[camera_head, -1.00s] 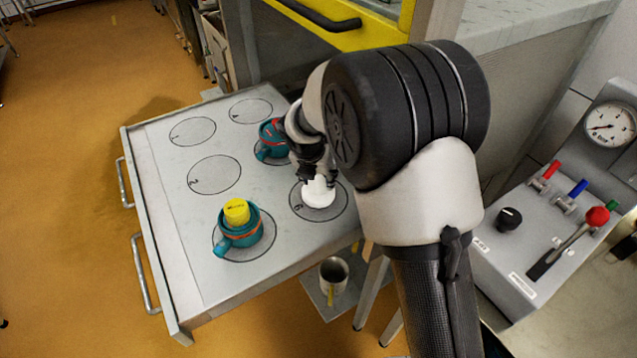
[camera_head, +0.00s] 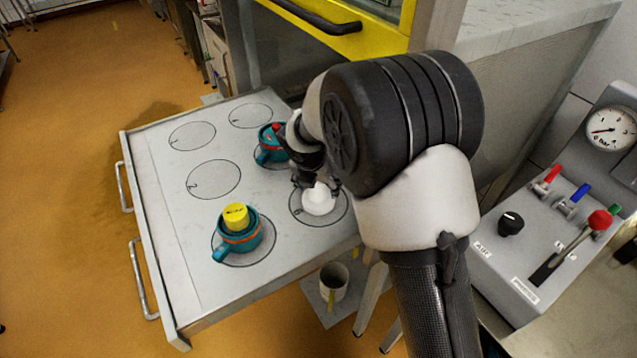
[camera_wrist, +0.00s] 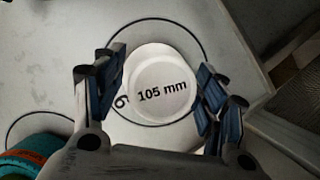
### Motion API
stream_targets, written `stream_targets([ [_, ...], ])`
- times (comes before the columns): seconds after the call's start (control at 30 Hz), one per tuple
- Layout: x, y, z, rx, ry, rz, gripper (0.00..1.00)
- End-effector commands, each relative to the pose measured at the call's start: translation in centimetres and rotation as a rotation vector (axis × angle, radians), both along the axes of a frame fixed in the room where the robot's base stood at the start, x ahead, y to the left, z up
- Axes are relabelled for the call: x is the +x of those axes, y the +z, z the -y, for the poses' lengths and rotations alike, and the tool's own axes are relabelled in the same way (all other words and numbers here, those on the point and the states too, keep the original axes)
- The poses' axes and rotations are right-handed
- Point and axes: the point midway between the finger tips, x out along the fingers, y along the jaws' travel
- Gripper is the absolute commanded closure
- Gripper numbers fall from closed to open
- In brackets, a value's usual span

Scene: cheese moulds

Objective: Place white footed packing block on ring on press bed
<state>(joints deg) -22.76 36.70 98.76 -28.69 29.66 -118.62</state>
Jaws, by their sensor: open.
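The white packing block (camera_head: 318,201) stands on a marked circle (camera_head: 342,213) of the metal press bed (camera_head: 185,253). In the wrist view the white block (camera_wrist: 160,88) shows from above, with "105 mm" on its round top. My gripper (camera_head: 318,184) is just above the block. In the wrist view my gripper (camera_wrist: 160,92) is open, one finger to each side of the block, with no clear grip on it.
A teal mould with a yellow block (camera_head: 236,217) stands at the front. Another teal mould (camera_head: 267,145) stands behind my gripper. Several circles, such as number 2 (camera_head: 213,179), are empty. A control panel (camera_head: 535,240) is at right, a metal cup (camera_head: 334,280) below.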

Motion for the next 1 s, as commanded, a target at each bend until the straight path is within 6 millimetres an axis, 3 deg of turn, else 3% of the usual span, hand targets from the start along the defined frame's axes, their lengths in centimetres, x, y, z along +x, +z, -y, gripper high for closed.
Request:
stream_targets([
  [0.17, -0.2, 0.9, -0.1, 0.001, 0.0, 0.001, 0.34],
  [0.63, -3.6, 9.6, -1.1, 0.001, 0.002, 0.002, 0.34],
  [0.8, -4.3, 11.1, -1.2, 0.001, 0.0, 0.0, 0.34],
  [1.0, -4.5, 11.4, -1.2, 0.0, 0.0, 0.0, 0.34],
])
